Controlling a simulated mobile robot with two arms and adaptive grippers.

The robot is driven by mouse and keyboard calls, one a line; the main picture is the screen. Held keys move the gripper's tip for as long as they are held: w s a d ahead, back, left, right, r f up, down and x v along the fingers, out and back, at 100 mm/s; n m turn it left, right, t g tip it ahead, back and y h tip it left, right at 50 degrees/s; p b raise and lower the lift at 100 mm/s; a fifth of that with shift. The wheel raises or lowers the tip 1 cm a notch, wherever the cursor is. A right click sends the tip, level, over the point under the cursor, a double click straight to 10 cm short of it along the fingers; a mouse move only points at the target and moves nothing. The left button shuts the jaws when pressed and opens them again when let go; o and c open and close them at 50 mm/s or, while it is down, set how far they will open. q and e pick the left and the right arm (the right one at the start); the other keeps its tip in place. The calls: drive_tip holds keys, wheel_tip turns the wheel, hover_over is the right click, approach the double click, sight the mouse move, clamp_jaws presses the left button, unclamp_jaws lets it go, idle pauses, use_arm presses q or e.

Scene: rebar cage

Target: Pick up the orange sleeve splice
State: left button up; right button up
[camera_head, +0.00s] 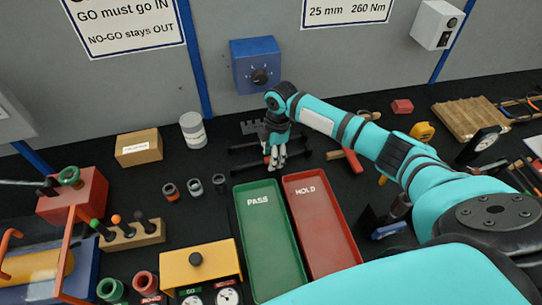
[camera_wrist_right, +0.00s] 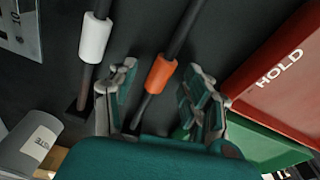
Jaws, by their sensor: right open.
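The orange sleeve splice (camera_wrist_right: 161,75) sits around a dark bar in the right wrist view. My right gripper (camera_head: 274,164) is open in the head view, over the dark bars behind the trays. In the right wrist view its fingers stand apart to the left and right of the orange sleeve, and nothing is held. I cannot tell whether they touch it. The orange sleeve does not show in the head view, where my gripper covers that spot. A white sleeve (camera_wrist_right: 95,38) sits on another bar to the left. My left gripper is not in view.
The green PASS tray (camera_head: 268,240) and red HOLD tray (camera_head: 320,225) lie just in front of the bars. A grey can (camera_head: 193,131) and a cardboard box (camera_head: 138,147) stand to the left. A blue box (camera_head: 255,66) is on the wall behind.

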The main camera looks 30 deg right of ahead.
drive_tip(key=shift+f, duration=0.35)
clamp_jaws()
drive_tip(key=shift+r, duration=0.1)
